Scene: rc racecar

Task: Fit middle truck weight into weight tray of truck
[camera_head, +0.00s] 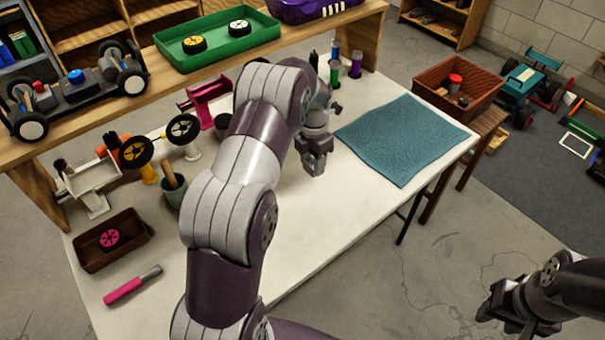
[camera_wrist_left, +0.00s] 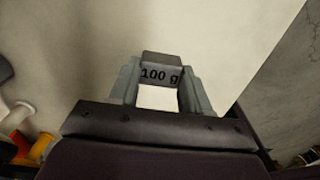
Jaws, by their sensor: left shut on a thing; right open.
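My left gripper (camera_head: 315,163) is over the white table, left of the teal mat. In the left wrist view it is shut on a small grey block marked "100 g" (camera_wrist_left: 161,69), with one finger on each side. The block is hard to make out in the head view. My right gripper (camera_head: 503,310) is open and empty at the lower right, above the floor, away from the table. A black wheeled chassis (camera_head: 75,92) stands on the shelf at the upper left. I cannot tell which vehicle is the truck, and no weight tray is clearly seen.
A teal mat (camera_head: 400,137) lies on the white table (camera_head: 330,222). At left are a white frame (camera_head: 93,190), wheels on stands, a brown tray (camera_head: 93,262) and a pink-handled tool (camera_head: 130,285). A magenta frame (camera_head: 205,98) and bottles stand behind. The front middle is clear.

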